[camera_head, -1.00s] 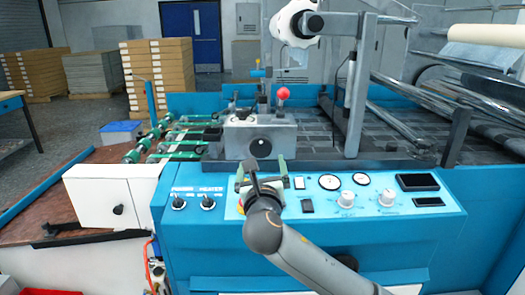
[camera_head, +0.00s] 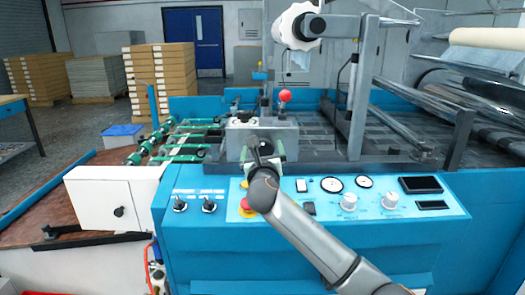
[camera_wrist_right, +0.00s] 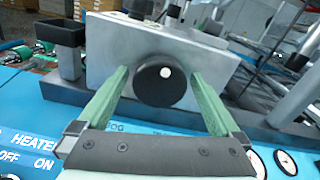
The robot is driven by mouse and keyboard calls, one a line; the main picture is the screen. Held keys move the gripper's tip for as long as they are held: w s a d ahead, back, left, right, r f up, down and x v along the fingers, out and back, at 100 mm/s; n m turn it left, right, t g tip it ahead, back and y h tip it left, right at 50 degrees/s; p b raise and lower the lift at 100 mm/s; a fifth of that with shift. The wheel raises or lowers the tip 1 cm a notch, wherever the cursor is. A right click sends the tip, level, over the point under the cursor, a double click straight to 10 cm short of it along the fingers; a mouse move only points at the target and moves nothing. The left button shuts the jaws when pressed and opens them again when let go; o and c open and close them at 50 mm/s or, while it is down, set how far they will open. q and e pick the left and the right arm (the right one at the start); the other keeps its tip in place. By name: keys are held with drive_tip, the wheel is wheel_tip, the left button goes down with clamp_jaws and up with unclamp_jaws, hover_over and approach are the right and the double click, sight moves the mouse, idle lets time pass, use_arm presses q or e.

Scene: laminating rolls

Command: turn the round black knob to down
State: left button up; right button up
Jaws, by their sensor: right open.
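The round black knob (camera_wrist_right: 152,88) sits on the front face of a grey metal block (camera_wrist_right: 105,62), with a white dot at its upper right. In the head view, my gripper and wrist hide the knob, and the block (camera_head: 288,136) shows around them. My right gripper (camera_wrist_right: 161,76) is open. Its two green fingers reach toward the block, one on each side of the knob, with gaps visible between fingers and knob. In the head view, the right gripper (camera_head: 263,150) is in front of the block. My left gripper is not in view.
Below the block is a blue panel with a red button (camera_head: 247,207), two black switches (camera_head: 209,205), dials (camera_head: 332,184) and white knobs (camera_head: 349,202). A red ball-topped lever (camera_head: 285,96) stands above the block. A metal frame (camera_head: 360,90) rises to the right.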

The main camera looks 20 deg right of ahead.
drive_tip(key=c, duration=1.2)
drive_tip(key=shift+c, duration=0.2)
